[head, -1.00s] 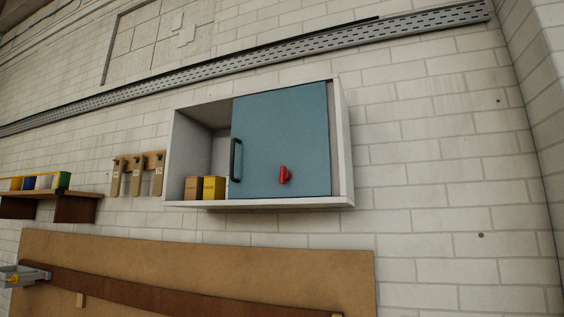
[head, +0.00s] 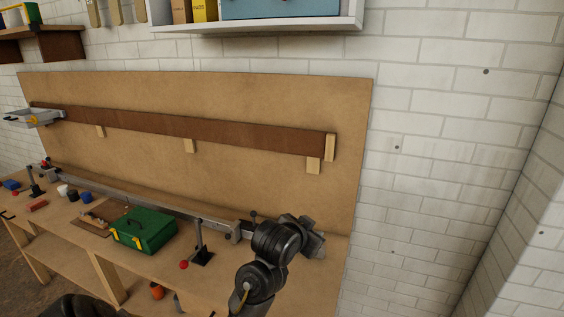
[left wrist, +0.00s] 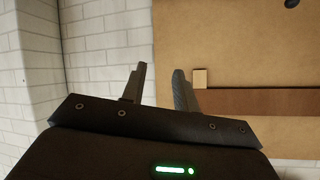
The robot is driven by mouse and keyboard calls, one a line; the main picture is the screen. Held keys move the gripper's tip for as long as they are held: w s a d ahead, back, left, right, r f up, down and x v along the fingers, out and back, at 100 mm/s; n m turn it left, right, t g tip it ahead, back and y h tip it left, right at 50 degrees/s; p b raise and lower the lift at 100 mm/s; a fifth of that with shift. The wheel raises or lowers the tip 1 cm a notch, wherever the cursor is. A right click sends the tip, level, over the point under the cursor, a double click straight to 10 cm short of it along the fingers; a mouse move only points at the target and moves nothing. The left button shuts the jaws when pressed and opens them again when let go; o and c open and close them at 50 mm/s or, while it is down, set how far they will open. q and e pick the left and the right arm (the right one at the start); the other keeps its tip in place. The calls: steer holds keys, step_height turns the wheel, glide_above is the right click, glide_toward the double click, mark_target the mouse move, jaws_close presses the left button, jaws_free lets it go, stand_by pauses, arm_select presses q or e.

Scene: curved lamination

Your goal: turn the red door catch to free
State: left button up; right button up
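The blue cabinet door (head: 282,9) shows only as its lower edge at the top of the head view. The red door catch is outside the head view now and does not show in the left wrist view. My left gripper (head: 314,240) is near the right end of the bench, well below the cabinet. In the left wrist view my left gripper (left wrist: 158,88) is open, with its two fingers apart and nothing between them. My right gripper is not in view.
The white cabinet (head: 345,21) overhangs a tan backboard (head: 255,105) bearing a long brown strip (head: 200,127). The bench (head: 215,285) holds a green box (head: 146,232), a metal rail and upright clamps. White brick wall is bare on the right.

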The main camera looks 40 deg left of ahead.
arm_select(q)
steer(key=w+a+r+n+t+y, duration=0.1)
steer(key=a+r+t, duration=0.1)
steer(key=r, duration=0.9)
steer(key=w+a+r+t+y, duration=0.1)
steer(key=w+a+r+t, duration=0.1)
steer(key=r, duration=0.8)
steer(key=w+a+r+n+t+y, duration=0.1)
steer(key=a+r+t, duration=0.1)
steer(key=r, duration=0.9)
steer(key=s+a+r+n+t+y, duration=0.15)
steer(key=s+r, duration=0.35)
steer(key=r, duration=0.5)
steer(key=s+a+r+n+t+y, duration=0.1)
steer(key=s+a+r+t, duration=0.2)
steer(key=r, duration=0.7)
steer(key=p+x, duration=0.6)
steer(key=x, duration=0.3)
steer(key=shift+w+a+r+g, duration=0.15)
steer(key=shift+w+a+g, duration=0.1)
steer(key=shift+w+g, duration=0.15)
steer(key=shift+c, duration=0.3)
